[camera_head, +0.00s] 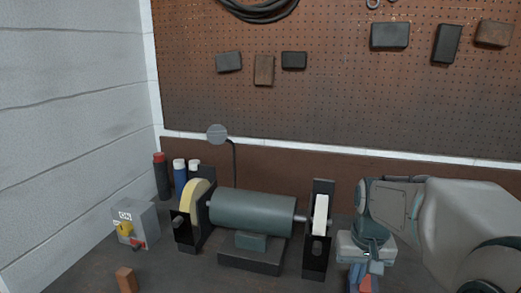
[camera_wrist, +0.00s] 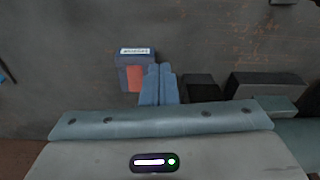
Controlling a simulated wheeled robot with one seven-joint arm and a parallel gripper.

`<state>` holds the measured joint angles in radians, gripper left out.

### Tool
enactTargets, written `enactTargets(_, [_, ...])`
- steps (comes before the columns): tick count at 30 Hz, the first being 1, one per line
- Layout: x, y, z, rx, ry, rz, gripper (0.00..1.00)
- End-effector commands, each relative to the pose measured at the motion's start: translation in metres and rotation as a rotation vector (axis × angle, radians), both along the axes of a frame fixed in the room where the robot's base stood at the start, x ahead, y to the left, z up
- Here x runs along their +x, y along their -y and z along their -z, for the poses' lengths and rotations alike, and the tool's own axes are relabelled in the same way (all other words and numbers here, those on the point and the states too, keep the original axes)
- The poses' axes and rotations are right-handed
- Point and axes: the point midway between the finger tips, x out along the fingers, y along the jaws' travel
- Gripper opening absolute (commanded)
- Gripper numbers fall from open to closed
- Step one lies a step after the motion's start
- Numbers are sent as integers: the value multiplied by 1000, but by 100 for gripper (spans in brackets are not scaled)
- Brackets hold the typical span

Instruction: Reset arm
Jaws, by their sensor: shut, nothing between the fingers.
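My arm comes in from the right in the head view. My gripper (camera_head: 356,284) points down at the bench, to the right of the bench grinder (camera_head: 252,213). In the wrist view my gripper (camera_wrist: 158,68) shows its two blue fingers together, with nothing visible between them. A small blue box with an orange-red face and a white label (camera_wrist: 135,52) lies beside the fingertips, on their left. I cannot tell whether they touch it. A reddish patch (camera_head: 366,284) shows by the fingers in the head view, partly hidden by my gripper.
A grey switch box (camera_head: 143,220) with a yellow knob stands at the left. A small orange-brown block (camera_head: 126,280) lies in front of it. Several bottles (camera_head: 180,176) stand behind the grinder. A pegboard (camera_head: 330,100) covers the back wall. Dark blocks (camera_wrist: 265,85) lie right of my fingers.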

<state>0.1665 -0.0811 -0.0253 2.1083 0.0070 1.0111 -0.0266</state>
Motion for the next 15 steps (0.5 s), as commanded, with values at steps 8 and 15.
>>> enactTargets(8, [-77,-49,-2,-13,100,-109,0])
enactTargets(15, [-118,-66,9,-18,152,-166,0])
